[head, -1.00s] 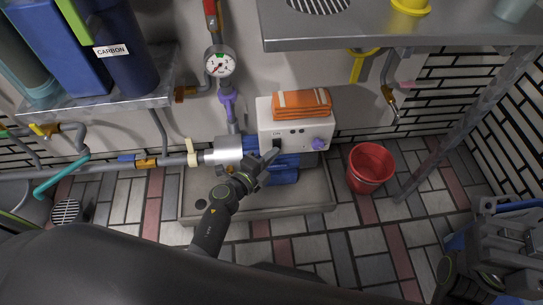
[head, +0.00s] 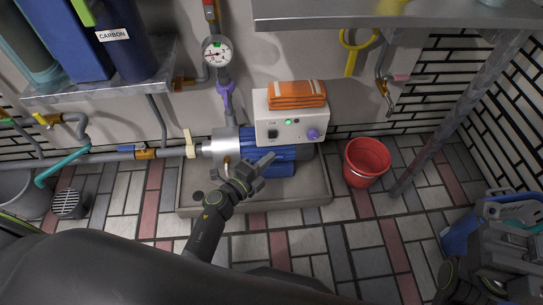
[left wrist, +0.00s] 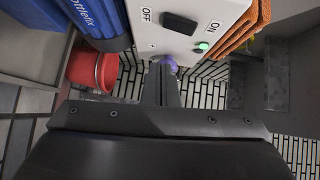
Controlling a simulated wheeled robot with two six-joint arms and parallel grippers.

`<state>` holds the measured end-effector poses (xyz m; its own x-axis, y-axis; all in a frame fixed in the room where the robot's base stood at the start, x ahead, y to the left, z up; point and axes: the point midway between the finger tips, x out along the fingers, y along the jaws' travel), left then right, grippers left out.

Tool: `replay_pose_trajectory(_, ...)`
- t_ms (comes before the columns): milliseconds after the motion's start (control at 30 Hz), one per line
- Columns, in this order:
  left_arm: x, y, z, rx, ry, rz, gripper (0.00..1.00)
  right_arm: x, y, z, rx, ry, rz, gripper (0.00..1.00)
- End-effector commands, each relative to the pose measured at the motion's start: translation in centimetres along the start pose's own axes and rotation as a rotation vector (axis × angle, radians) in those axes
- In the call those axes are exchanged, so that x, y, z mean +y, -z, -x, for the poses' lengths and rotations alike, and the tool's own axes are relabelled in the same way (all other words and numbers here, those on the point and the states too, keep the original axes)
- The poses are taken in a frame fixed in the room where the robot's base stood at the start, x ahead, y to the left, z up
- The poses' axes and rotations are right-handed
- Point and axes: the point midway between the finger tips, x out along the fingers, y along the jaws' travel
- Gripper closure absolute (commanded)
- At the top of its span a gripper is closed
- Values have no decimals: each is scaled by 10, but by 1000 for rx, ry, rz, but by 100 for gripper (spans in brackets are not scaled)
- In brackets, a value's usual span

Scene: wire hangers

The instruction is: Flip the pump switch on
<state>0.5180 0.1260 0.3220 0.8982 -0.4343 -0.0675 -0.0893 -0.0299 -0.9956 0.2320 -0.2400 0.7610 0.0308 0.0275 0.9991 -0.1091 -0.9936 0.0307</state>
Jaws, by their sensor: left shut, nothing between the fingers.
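The pump has a blue motor (head: 299,152) and a silver head (head: 219,149) and stands in a grey tray (head: 300,214). Its white control box (head: 262,112) carries a dark rocker switch (head: 272,134), a lit green lamp (head: 289,122) and a purple knob (head: 313,134). In the left wrist view the switch (left wrist: 180,23) sits between OFF and ON labels, and the green lamp (left wrist: 202,46) glows at the ON side. My left gripper (head: 270,158) is shut and empty, just below the switch and apart from it. My right arm is at the lower right; its fingertips are unclear.
A folded orange towel (head: 297,94) lies on the box. A red bucket (head: 367,160) stands right of the tray. A metal shelf (head: 330,17) overhangs above. A pressure gauge (head: 217,51) and pipes are on the wall at left. Tiled floor in front is clear.

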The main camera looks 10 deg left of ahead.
Motion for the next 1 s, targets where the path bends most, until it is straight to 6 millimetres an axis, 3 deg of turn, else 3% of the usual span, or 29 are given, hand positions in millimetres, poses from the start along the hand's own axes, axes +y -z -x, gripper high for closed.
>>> replay_pose_trajectory(500,14,-1,82,0,-2,-2,100,2,1,-10,-17,20,-19,100)
replay_pose_trajectory(1000,16,-1,90,0,-1,-2,100,2,1,-10,-16,19,-21,100)
